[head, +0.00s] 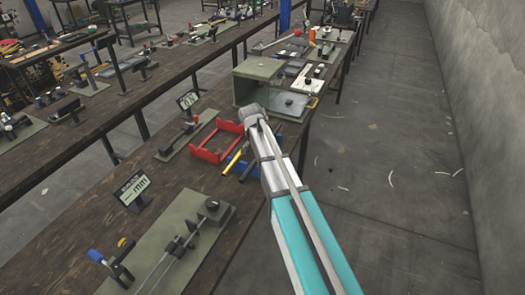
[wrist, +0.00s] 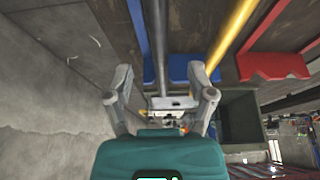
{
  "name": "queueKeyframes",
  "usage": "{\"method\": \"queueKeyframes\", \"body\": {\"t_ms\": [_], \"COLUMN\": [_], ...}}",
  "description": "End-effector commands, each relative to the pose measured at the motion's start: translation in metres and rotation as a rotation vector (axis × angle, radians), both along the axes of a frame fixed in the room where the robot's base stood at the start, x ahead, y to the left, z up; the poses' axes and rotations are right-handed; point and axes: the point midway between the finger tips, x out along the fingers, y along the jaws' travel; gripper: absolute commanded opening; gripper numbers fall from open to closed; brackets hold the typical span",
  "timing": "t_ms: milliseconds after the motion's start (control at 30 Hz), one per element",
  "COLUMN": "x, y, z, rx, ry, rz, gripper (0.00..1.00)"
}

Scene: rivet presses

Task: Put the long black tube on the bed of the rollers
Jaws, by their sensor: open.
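The long black tube (wrist: 159,45) runs down from the top of the wrist view, between the two fingers of my gripper (wrist: 163,82) in the picture. The fingers are apart and not closed on it; I cannot tell how far off it is. In the head view the black tube (head: 247,171) shows beside my arm, resting at a blue holder (head: 246,167). My fingers are hidden there behind my arm. A green plate with two thin parallel rods (head: 170,262) lies at the near bench edge; I cannot tell whether it is the bed of the rollers.
A yellow tube (head: 234,159) lies beside the black one. Small signs (head: 131,188) stand on the bench.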

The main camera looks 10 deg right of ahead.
Motion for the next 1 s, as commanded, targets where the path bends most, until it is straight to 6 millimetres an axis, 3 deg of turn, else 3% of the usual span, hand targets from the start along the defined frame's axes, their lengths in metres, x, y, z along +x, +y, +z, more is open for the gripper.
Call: {"method": "queueKeyframes", "body": {"t_ms": [267,800,1000], "x": [0.001,0.017,0.020], "y": [-0.001,-0.012,-0.014], "z": [-0.004,-0.041,-0.047], "rx": [0.000,0.000,0.000], "ry": [0.000,0.000,0.000], "rz": [0.000,0.001,0.001], "gripper": [0.71,0.71,0.71]}}
